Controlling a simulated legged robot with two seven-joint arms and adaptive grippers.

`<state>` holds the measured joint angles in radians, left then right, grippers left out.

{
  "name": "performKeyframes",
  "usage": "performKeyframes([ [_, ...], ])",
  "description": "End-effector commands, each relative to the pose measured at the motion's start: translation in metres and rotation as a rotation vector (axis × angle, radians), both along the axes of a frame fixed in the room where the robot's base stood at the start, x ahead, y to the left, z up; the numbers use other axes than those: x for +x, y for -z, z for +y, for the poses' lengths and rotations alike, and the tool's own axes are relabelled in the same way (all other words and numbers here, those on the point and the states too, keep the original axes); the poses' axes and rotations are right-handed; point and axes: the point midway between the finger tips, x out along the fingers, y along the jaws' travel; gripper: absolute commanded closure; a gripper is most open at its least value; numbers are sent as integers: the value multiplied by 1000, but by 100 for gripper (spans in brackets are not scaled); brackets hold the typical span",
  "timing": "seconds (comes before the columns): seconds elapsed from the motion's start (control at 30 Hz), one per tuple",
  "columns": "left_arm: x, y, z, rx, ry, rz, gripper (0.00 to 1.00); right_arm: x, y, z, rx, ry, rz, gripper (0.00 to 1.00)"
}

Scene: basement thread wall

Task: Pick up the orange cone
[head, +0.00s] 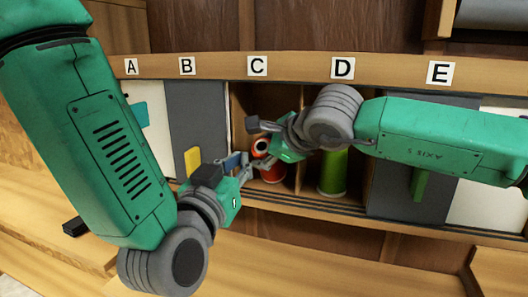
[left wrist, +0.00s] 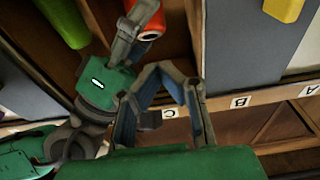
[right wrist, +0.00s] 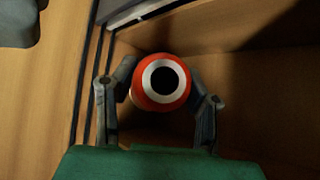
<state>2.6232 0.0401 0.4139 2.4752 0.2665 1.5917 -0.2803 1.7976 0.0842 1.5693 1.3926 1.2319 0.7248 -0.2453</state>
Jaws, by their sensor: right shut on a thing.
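The orange cone (head: 272,173), red-orange with a white ring and a dark hole on its end, stands in the open compartment below label C. My right gripper (head: 259,142) is shut on it. In the right wrist view the cone (right wrist: 160,83) sits between the two fingers, its end facing the camera. My left gripper (head: 257,162) is just in front of the compartment, close to the cone and the right gripper. In the left wrist view its fingertips (left wrist: 158,68) meet with nothing between them. Part of the cone (left wrist: 147,18) shows at the top there.
A green cone (head: 332,173) stands in compartment D, beyond a thin wooden divider. Grey and white sliding panels cover the other bays; one has a yellow handle (head: 193,160). A wooden ledge (head: 330,262) runs below the shelf. The two arms are close together at C.

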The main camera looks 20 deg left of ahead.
Motion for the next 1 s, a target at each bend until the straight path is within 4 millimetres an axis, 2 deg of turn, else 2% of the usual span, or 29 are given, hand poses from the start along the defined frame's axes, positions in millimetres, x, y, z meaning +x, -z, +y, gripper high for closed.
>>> performKeyframes([
  [0.17, 0, 1, 0, 0, 0, 1, 100, -1, 3, 0, -3, -1, 6, 93],
  [0.27, 2, 14, 1, 3, 5, 36, 100, -1, 3, 0, -3, -1, 6, 93],
  [0.37, 4, 54, 4, 9, 17, 144, 100, -1, 3, 0, -3, -1, 6, 93],
  [0.47, -2, 123, 10, 18, 35, 331, 100, 0, 3, 0, -3, -1, 6, 93],
  [0.53, -15, 181, 17, 24, 48, 494, 100, 0, 3, 0, -3, -1, 6, 93],
  [0.6, -38, 240, 26, 28, 56, 669, 100, 0, 3, 0, -2, 0, 5, 93],
  [0.67, -64, 287, 35, 32, 59, 818, 100, 0, 3, 0, -3, 0, 5, 93],
  [0.7, -84, 316, 41, 37, 60, 918, 100, 0, 3, 0, -3, 0, 5, 93],
  [0.77, -116, 354, 51, 41, 57, 1060, 100, 0, 3, 0, -4, 0, 5, 93],
  [0.8, -139, 377, 58, 45, 53, 1152, 100, 0, 3, 0, -3, 0, 4, 93],
  [0.9, -194, 418, 74, 54, 40, 1351, 100, 0, 3, 0, -4, 1, 4, 93],
  [1.0, -239, 443, 87, 64, 26, 1504, 100, 0, 3, 0, -4, 1, 4, 93],
])
